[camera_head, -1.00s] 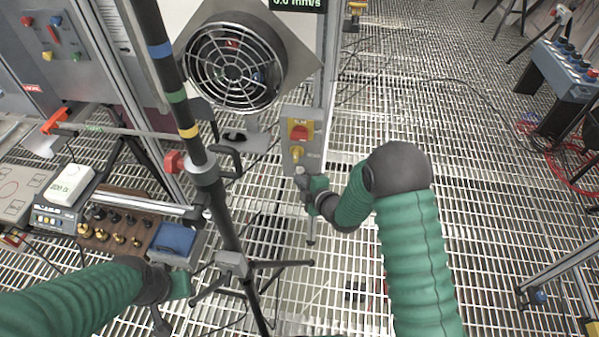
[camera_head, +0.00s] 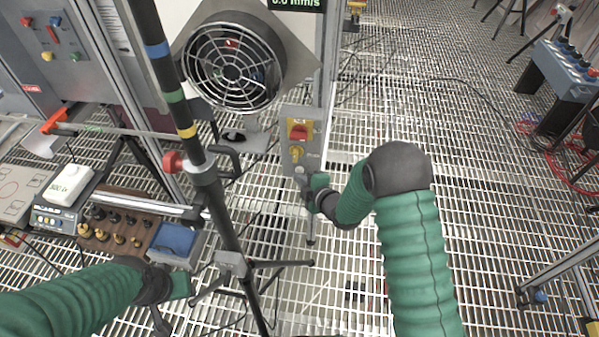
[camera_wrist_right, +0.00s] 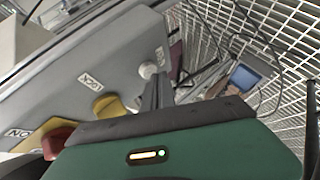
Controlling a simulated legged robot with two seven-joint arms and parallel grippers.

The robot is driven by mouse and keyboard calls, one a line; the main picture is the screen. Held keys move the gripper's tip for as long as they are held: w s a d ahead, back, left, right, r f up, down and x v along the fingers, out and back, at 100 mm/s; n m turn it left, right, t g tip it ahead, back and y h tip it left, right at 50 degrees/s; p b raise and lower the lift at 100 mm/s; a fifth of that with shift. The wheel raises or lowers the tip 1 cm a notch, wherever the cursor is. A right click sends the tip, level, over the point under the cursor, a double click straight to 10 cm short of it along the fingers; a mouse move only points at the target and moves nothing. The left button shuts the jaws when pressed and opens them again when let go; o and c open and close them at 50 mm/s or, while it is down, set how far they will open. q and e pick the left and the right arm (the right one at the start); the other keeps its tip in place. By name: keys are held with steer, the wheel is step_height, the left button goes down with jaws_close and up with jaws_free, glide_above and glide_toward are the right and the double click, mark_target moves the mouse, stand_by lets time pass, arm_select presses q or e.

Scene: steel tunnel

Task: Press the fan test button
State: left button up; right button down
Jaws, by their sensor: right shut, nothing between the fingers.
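A grey control panel (camera_head: 290,124) stands below the round fan (camera_head: 232,68). It carries a red knob on a yellow plate (camera_head: 299,130), a yellow knob (camera_head: 296,153) and a small pale button (camera_head: 299,170) at its lower end. The right wrist view shows the white round button (camera_wrist_right: 147,70), the yellow knob (camera_wrist_right: 110,106) and the red knob (camera_wrist_right: 57,140). My right gripper (camera_wrist_right: 157,82) is shut and empty, its tips right by the white button; I cannot tell whether they touch. My left gripper (camera_head: 176,305) hangs low at left, its jaws unclear.
A black pole stand (camera_head: 228,225) with striped bands rises left of the panel. A blue tray (camera_head: 175,238), a box of brass pieces (camera_head: 115,228) and a white meter (camera_head: 70,184) lie at left. A grey switch console (camera_head: 560,68) stands at right. Open grating lies between.

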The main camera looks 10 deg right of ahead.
steer(key=shift+w+d, duration=0.1)
steer(key=shift+w, duration=0.15)
stand_by(0.4)
steer(key=shift+s+a, duration=0.25)
steer(key=shift+s, duration=0.35)
steer(key=s, duration=0.1)
steer(key=s+a, duration=0.1)
steer(key=s, duration=0.1)
steer(key=s+a, duration=0.1)
steer(key=s, duration=0.1)
steer(key=shift+s+a, duration=0.15)
steer(key=shift+s, duration=0.1)
stand_by(0.6)
